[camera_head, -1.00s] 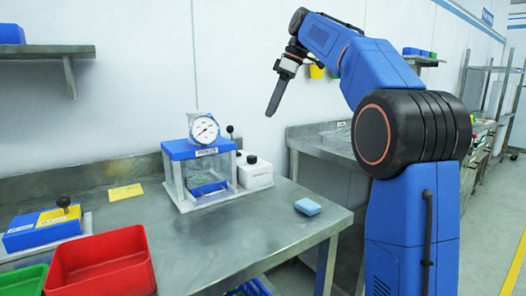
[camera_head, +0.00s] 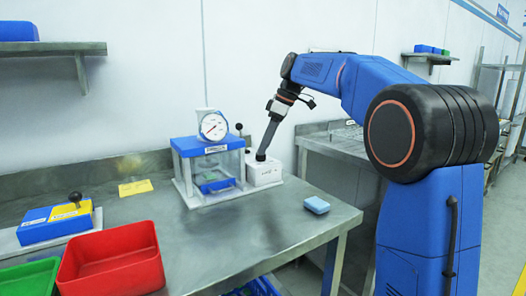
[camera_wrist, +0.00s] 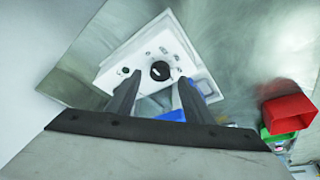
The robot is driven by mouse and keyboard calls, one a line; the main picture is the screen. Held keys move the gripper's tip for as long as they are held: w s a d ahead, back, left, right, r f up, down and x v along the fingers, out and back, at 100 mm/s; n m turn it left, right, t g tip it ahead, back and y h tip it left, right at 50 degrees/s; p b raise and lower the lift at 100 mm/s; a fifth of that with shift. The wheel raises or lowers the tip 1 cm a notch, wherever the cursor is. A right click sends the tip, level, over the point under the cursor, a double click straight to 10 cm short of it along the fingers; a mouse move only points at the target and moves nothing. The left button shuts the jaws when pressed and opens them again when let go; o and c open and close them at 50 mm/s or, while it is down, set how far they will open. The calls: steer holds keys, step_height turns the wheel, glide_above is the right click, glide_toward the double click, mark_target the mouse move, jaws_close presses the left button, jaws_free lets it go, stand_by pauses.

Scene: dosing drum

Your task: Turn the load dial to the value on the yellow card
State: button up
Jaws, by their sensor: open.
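A white box (camera_head: 265,172) stands on the steel bench to the right of a clear blue-topped chamber (camera_head: 208,165). In the wrist view the box (camera_wrist: 135,62) shows a round black dial (camera_wrist: 160,70) with a small white mark; its scale cannot be read. My gripper (camera_head: 262,153) points down at the box top in the head view and covers the dial there. In the wrist view my gripper (camera_wrist: 158,82) is open, with a finger on each side of the dial. Whether they touch it is unclear. The yellow card (camera_head: 135,187) lies flat on the bench, its writing too small to read.
A round white gauge (camera_head: 213,126) stands on the chamber, with a black-knobbed lever (camera_head: 239,128) behind. A red bin (camera_head: 112,262), green bin (camera_head: 30,278) and blue-yellow block (camera_head: 52,224) are at left. A blue sponge-like block (camera_head: 316,205) lies near the front right edge.

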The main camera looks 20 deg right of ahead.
mark_target(261, 157)
steer(key=shift+x, duration=1.55)
steer(key=c, duration=1)
